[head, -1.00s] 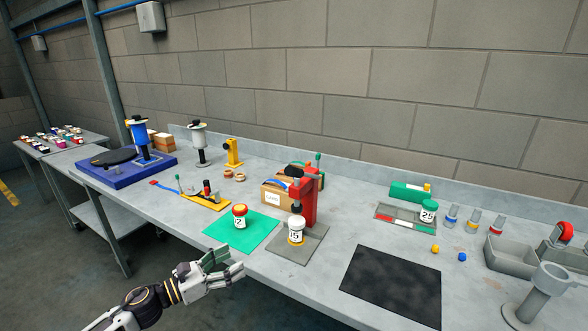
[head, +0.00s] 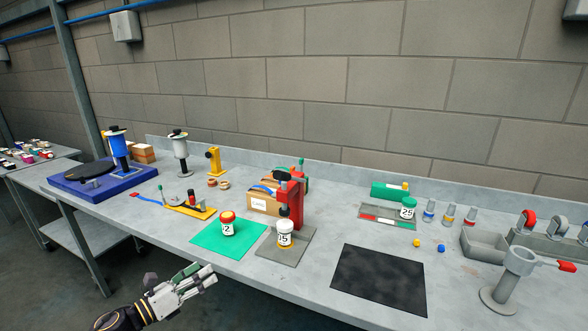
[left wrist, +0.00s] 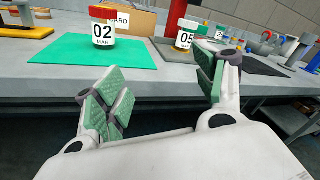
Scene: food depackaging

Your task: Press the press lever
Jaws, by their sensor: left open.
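A red press (head: 294,208) stands on a grey plate (head: 268,245) near the middle of the bench in the head view. An upright arm with a green knob (head: 301,162) rises at its top and looks like the press lever. A white-labelled jar marked 05 (head: 285,234) stands upright under the press; it also shows in the left wrist view (left wrist: 184,40). My left gripper (head: 207,277) is open and empty, in front of the bench edge and apart from the press. In the left wrist view, its green-padded fingers (left wrist: 162,90) are spread. My right gripper is not in view.
A red-capped jar marked 02 (head: 228,228) stands on a green mat (head: 208,242), left of the press. A cardboard box (head: 262,202) sits behind the press. A black mat (head: 378,280) lies to the right. A grey stand with a red handle (head: 500,297) is at far right.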

